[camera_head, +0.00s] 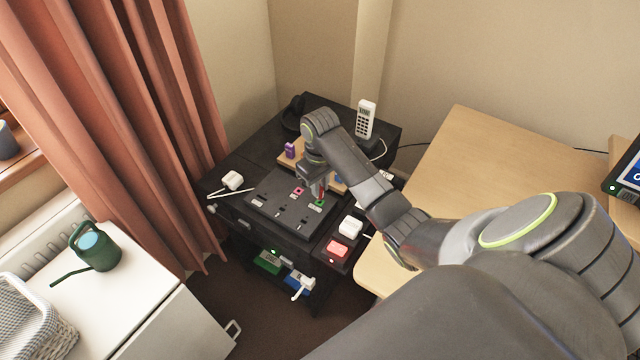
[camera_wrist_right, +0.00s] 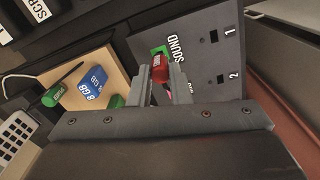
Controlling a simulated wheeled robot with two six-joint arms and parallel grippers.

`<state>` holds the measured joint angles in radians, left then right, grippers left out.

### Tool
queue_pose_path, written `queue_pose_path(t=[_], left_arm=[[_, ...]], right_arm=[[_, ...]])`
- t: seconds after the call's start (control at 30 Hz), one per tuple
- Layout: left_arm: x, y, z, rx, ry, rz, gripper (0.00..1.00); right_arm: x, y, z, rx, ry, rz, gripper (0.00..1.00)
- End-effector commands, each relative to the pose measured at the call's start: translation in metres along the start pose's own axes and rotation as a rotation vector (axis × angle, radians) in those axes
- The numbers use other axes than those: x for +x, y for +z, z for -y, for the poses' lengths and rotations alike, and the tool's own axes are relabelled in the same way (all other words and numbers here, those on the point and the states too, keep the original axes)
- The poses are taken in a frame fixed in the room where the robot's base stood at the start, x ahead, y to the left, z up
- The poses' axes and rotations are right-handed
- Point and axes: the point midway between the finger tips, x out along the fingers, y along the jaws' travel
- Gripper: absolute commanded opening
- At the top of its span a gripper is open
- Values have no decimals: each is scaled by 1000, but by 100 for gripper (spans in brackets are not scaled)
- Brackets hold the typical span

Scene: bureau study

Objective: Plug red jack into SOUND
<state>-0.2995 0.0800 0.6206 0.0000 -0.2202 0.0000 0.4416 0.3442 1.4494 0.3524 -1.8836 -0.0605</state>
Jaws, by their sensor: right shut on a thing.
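The red jack (camera_wrist_right: 160,70) is held between the fingertips of my right gripper (camera_wrist_right: 161,84), which is shut on it. In the head view, the right gripper (camera_head: 318,184) hangs over the right part of the dark socket panel (camera_head: 262,205). The green-framed SOUND socket (camera_head: 319,203) shows just below the jaws there. In the wrist view, the white word SOUND (camera_wrist_right: 175,47) is right beside the jack's head, and the jack covers part of the green frame. I cannot tell whether the jack touches the socket. My left gripper is not in view.
A wooden tray (camera_wrist_right: 66,70) next to the panel holds a blue 8 GB stick (camera_wrist_right: 91,81) and a green-handled screwdriver (camera_wrist_right: 55,95). A pink-framed socket (camera_head: 298,191) is left of the SOUND socket. A white phone (camera_head: 365,118) stands behind my arm.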

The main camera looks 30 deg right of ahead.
Motion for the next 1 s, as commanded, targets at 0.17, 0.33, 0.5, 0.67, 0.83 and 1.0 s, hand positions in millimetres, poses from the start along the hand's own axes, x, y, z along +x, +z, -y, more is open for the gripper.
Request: queue_pose_path(t=[0.17, 0.33, 0.5, 0.67, 0.83, 1.0], left_arm=[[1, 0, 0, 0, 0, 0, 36], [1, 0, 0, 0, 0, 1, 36], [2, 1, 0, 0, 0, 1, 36], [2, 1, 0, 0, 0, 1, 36], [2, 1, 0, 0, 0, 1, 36], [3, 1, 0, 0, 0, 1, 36]], right_arm=[[3, 0, 0, 0, 0, 0, 0], [5, 0, 0, 0, 0, 0, 0], [7, 0, 0, 0, 0, 0, 0], [9, 0, 0, 0, 0, 1, 0], [11, 0, 0, 0, 0, 1, 0], [13, 0, 0, 0, 0, 1, 0]])
